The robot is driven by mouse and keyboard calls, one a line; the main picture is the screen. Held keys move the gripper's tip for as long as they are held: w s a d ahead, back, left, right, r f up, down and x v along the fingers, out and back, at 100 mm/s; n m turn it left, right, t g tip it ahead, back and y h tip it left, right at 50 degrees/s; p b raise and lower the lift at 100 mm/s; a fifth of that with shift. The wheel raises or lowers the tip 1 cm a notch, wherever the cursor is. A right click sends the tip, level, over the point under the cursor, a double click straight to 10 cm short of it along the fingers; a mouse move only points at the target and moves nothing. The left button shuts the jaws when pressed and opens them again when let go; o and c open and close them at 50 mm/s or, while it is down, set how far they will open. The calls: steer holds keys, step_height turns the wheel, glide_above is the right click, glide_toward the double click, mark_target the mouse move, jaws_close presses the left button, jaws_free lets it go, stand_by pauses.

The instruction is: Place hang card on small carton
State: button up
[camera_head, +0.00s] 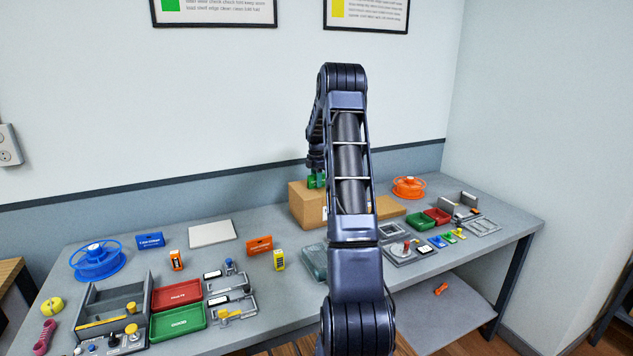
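A brown cardboard carton (303,207) stands at the back middle of the table, its right part hidden behind my arm. My gripper (316,182) is over the carton's top left, pointing down. A small green piece shows at its end, resting on or just above the carton. I cannot tell whether this is the hang card, another held thing or part of the fingers. Small blue, green and yellow pieces (449,237) lie right of my arm; I cannot tell if one is a hang card. Two small upright boxes, one orange (176,261) and one yellow (279,260), stand left of my arm.
The grey table (243,299) holds a blue spool (97,260), an orange spool (409,187), red trays, green trays and a grey open box (108,302). A white panel (212,233) lies at the back. A clear container (314,262) sits beside my arm. The wall is close behind.

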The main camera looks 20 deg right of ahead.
step_height(320, 180, up, 12)
steer(key=shift+f, duration=0.1)
steer(key=s+a+r+m+t, duration=0.1)
steer(key=s+a+r+m, duration=0.25)
steer(key=s+a, duration=0.35)
steer(key=s+a+r+m, duration=0.3)
steer(key=s+a+r, duration=0.2)
steer(key=s, duration=0.4)
steer(key=s+a+r+m+t, duration=0.1)
steer(key=s+a+r+m, duration=0.2)
steer(key=s+a+r, duration=0.35)
steer(key=s+a+f+m+t, duration=0.1)
steer(key=s+a+f+m, duration=0.1)
steer(key=s, duration=0.7)
steer(key=s+a+f+m, duration=0.2)
steer(key=s+f+m, duration=0.1)
steer(key=s, duration=0.6)
steer(key=s+a+f+m+t, duration=0.1)
steer(key=s+a+f+m, duration=0.1)
steer(key=s, duration=0.7)
steer(key=shift+s+f+m+t, duration=0.3)
steer(key=shift+f+m, duration=0.4)
steer(key=shift+m, duration=0.05)
